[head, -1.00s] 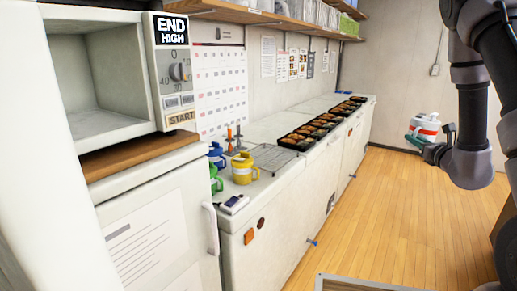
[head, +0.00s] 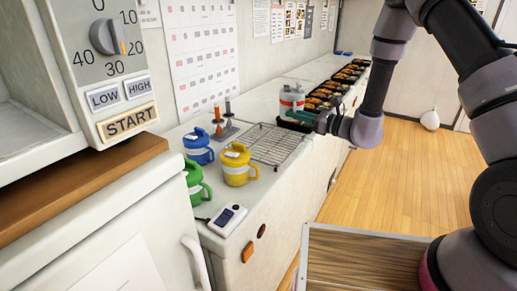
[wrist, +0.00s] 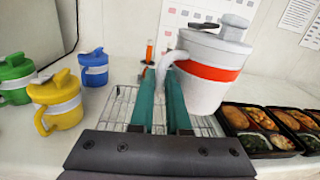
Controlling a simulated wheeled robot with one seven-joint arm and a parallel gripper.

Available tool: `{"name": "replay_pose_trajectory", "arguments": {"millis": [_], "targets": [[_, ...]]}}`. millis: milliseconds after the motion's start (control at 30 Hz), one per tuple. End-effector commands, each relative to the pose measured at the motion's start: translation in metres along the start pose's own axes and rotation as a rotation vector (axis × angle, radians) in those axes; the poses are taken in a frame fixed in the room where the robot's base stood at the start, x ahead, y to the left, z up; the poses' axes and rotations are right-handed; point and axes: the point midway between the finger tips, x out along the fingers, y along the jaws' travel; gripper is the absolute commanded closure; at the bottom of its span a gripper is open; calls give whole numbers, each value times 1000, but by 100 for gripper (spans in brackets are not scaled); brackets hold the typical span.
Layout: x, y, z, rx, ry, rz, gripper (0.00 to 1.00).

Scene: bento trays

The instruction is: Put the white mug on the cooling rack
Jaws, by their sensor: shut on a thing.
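The white mug (head: 291,98) has a red band and a lid. My gripper (head: 301,117) is shut on its handle and holds it upright. In the wrist view the white mug (wrist: 207,72) is right of the two teal fingers of my gripper (wrist: 160,84). The wire cooling rack (head: 275,146) lies on the counter, left of and nearer than the mug in the head view. In the wrist view the cooling rack (wrist: 122,108) shows behind and below the fingers, partly hidden by them and the mug.
Yellow (head: 238,166), blue (head: 198,147) and green (head: 195,183) mugs stand left of the rack. A stand with orange-handled tools (head: 219,128) is behind it. Several black bento trays (head: 329,92) line the counter beyond. A small white device (head: 228,218) lies near the front edge.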

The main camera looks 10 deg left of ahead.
Motion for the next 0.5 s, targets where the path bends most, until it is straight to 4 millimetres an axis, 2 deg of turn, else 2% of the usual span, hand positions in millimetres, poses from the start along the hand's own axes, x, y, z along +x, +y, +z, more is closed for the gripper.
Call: {"name": "replay_pose_trajectory", "arguments": {"millis": [33, 100, 200, 367, 500], "targets": [[17, 20, 0, -3, -9, 61, 100], [33, 44, 0, -6, -13, 131, 100], [49, 70, 0, -10, -18, 205, 100], [61, 90, -4, -11, -20, 259, 100], [62, 95, -28, -9, -19, 267, 100]]}}
